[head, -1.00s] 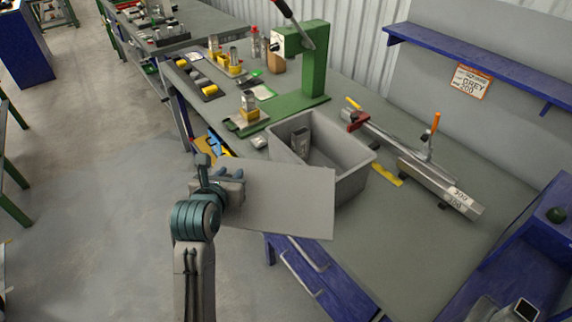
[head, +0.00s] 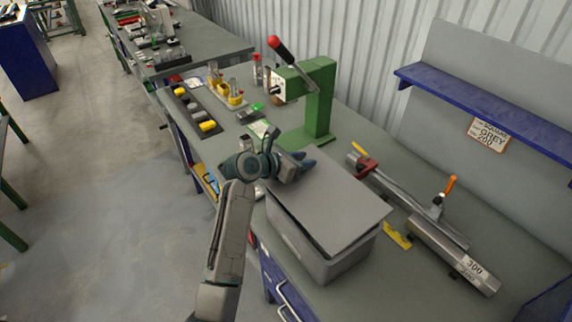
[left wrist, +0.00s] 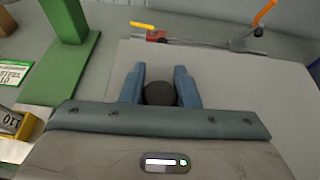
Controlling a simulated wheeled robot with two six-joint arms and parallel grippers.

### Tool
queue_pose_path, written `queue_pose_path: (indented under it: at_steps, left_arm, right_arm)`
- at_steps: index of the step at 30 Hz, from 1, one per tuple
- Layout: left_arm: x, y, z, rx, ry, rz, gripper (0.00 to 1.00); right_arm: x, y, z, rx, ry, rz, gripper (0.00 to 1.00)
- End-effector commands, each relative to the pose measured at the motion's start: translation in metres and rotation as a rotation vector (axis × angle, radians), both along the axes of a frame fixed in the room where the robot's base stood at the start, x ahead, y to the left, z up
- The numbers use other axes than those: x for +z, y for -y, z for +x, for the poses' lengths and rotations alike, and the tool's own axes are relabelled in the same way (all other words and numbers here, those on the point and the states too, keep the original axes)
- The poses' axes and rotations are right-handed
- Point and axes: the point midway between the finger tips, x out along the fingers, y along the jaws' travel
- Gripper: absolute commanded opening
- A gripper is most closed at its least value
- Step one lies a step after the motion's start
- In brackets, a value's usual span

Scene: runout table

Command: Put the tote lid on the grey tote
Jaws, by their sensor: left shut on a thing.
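The tote lid (head: 335,205) is a flat grey panel lying over the top of the grey tote (head: 300,246). It covers the opening, so the tote's inside is hidden. Along the front right the lid's edge looks slightly off the rim; I cannot tell whether it is fully seated. My left gripper (head: 301,163) is at the lid's far left part. In the left wrist view its two blue fingers (left wrist: 160,88) are shut on a dark round knob (left wrist: 160,94) on the lid (left wrist: 225,100). My right gripper is not in view.
A green arbor press (head: 318,100) stands just behind the tote. A length-stop rail with a red clamp (head: 420,215) lies to the right, near a yellow piece (head: 396,235). Small parts and a dark tray (head: 190,110) sit at the far left. The bench (head: 400,285) is clear at front right.

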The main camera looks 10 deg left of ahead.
Motion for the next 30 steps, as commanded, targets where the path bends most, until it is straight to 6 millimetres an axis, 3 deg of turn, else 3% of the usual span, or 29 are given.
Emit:
queue_pose_path:
  at_steps: [6,17,30]
  left_arm:
    - [0.007,0.008,0.006,-0.048,-0.001,-0.003,0.00]
    - [0.006,0.008,0.006,-0.048,-0.008,-0.010,0.00]
    - [-0.035,0.008,0.006,-0.047,-0.009,-0.009,0.00]
  right_arm:
    - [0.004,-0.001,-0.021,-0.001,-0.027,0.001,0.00]
    - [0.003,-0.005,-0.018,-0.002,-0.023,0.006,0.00]
    - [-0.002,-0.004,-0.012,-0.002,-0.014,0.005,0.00]
